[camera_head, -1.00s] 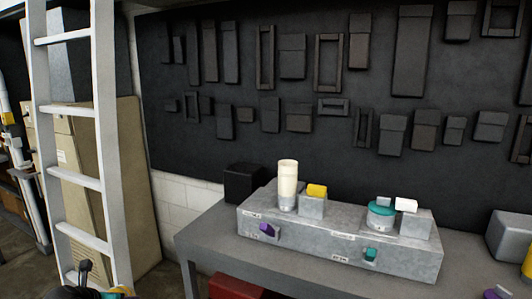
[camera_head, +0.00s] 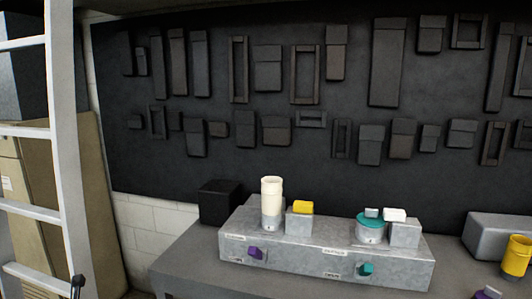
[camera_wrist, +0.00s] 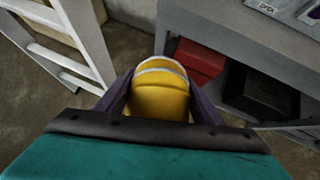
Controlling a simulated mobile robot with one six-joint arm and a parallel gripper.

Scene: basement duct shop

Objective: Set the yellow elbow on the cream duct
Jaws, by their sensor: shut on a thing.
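The cream duct (camera_head: 271,190) stands upright on the left part of a grey block fixture on the bench in the head view, its top open to view. In the wrist view the yellow elbow (camera_wrist: 160,98), rounded with a pale rim, sits between the purple fingers of my gripper (camera_wrist: 159,82), which is shut on it. It is held above the floor, in front of the bench and apart from the duct. The head view does not show my gripper or the elbow.
A black box (camera_head: 219,201) stands behind left. A white ladder (camera_head: 66,150) is at left.

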